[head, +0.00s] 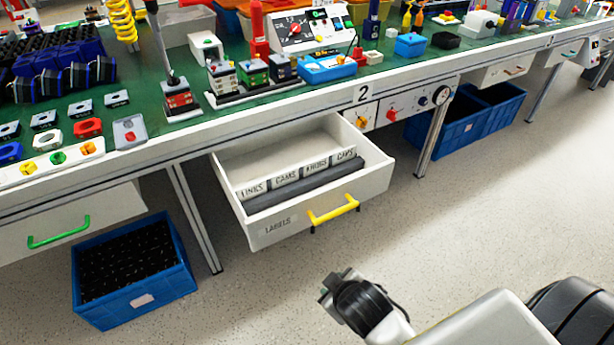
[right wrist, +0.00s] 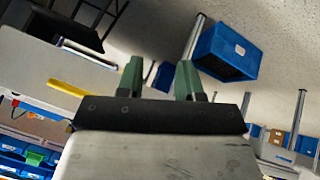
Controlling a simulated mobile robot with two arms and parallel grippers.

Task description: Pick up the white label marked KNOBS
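The white label marked KNOBS (head: 316,166) stands in the open drawer (head: 375,185), third from the left in a row of white labels set against a dark grey bar. CAMS is on its left and CAPS on its right. My right gripper (head: 333,294) is in the lower middle of the head view, in front of the drawer and apart from it. In the right wrist view its two green fingers (right wrist: 158,80) stand apart with nothing between them. My left gripper is in neither view.
The drawer has a yellow handle (head: 333,210) and a LABELS mark on its front. The green-topped workbench (head: 180,135) with many parts is above. Blue crates (head: 135,285) stand on the floor at either side. The floor before the drawer is clear.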

